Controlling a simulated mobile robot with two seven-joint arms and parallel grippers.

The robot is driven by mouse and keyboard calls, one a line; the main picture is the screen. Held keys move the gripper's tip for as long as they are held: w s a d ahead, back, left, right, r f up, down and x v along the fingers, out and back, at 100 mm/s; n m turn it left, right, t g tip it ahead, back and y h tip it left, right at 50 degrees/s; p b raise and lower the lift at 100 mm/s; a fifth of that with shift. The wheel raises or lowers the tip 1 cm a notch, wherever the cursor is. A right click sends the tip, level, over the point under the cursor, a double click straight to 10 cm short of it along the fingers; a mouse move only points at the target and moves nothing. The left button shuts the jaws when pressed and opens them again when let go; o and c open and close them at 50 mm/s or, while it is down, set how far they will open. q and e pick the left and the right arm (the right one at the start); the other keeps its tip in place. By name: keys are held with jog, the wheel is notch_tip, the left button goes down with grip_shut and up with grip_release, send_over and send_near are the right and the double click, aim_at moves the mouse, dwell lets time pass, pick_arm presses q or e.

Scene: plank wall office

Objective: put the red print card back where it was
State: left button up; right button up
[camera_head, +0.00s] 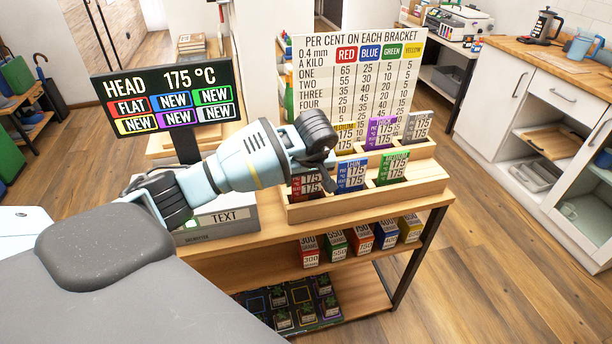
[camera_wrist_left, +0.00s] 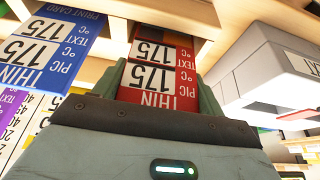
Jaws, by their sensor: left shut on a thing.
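The red print card (camera_head: 308,187) is at the left end of the front row of the wooden rack (camera_head: 385,198), partly hidden by my gripper. In the left wrist view the red card (camera_wrist_left: 158,78) reads THIN 175 and sits between the fingers. My left gripper (camera_head: 322,172) is shut on it. I cannot tell whether its lower edge is fully down in the slot. The blue card (camera_head: 351,175) stands just to its right, and the green card (camera_head: 392,167) beyond that. My right gripper is not in view.
Yellow, purple (camera_head: 381,133) and grey (camera_head: 417,125) cards stand in the back row. A white chart board (camera_head: 357,75) rises behind the rack. A black sign (camera_head: 168,95) stands left. Several small boxes (camera_head: 361,240) fill the shelf below.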

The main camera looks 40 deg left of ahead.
pick_arm(q)
jog(key=o, duration=1.4)
jog(key=shift+r, duration=0.1)
jog(key=v, duration=1.2)
jog(key=shift+p, duration=0.4)
